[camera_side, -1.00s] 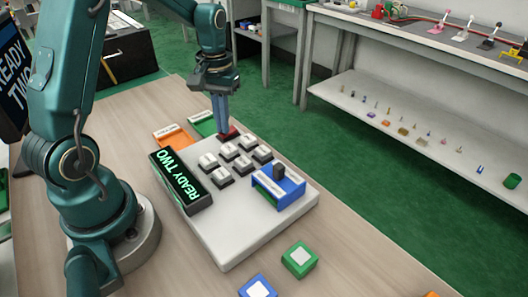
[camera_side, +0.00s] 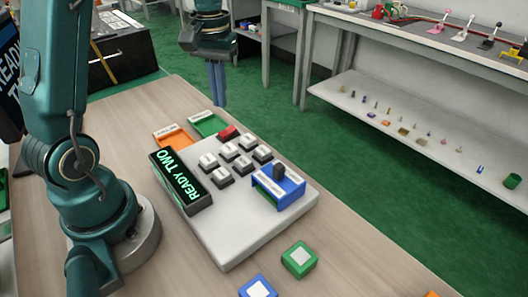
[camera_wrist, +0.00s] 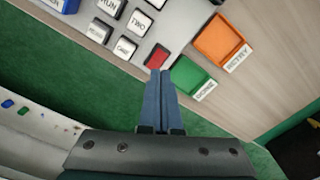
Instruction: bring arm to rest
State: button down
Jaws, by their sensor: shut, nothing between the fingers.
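My gripper (camera_side: 217,102) hangs above and behind the far edge of the keypad panel in the side view. Its two blue fingers are shut together with nothing between them. In the wrist view the closed fingertips (camera_wrist: 159,72) point toward the red key (camera_wrist: 157,57). The red key (camera_side: 229,132) sits at the panel's far corner, and the fingers are apart from it. The panel (camera_side: 236,237) is pale, with several white keys and a display (camera_side: 181,180) reading "READY TWO". A blue slider block (camera_side: 278,188) with a dark knob stands on it.
An orange tray (camera_side: 172,139) and a green tray (camera_side: 208,124) lie beside the panel's far end. A green block (camera_side: 299,260) and a blue block (camera_side: 258,287) are on the near table. A shelf bench (camera_side: 400,120) stands across the green floor.

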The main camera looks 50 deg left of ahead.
jog(key=s+d+r+m+t, duration=0.3)
jog(key=s+d+r, duration=0.1)
jog(key=d+r, duration=0.3)
jog(key=s+d+f+m+t, duration=0.2)
jog(key=s+d, duration=0.3)
jog(key=s, duration=0.3)
jog(key=shift+f+m+t, duration=0.3)
jog(key=shift+f+m, duration=0.2)
jog(key=shift+f, duration=0.2)
